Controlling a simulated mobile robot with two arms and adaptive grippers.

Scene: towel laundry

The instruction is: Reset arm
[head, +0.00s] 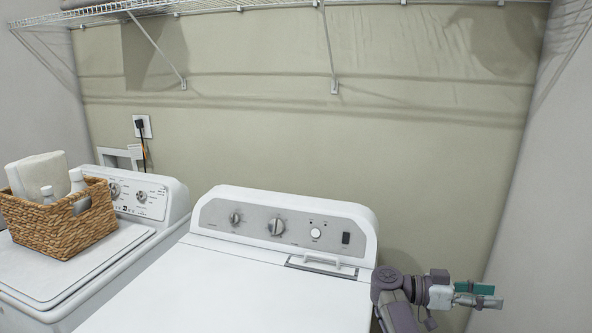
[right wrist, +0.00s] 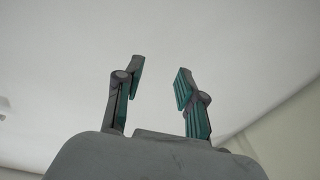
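My right gripper (head: 484,295) is at the lower right of the head view, beside the right end of the white dryer-like machine (head: 240,285) and apart from it. In the right wrist view its two green-padded fingers (right wrist: 158,88) stand apart with nothing between them. Behind them is only a plain pale surface. My left gripper is in neither view.
A second white machine (head: 50,275) stands at the left with a wicker basket (head: 62,232) on it, holding bottles and a white towel (head: 38,174). A wire shelf (head: 210,5) runs along the wall above. A power outlet (head: 142,127) is on the wall. The right machine's top is clear.

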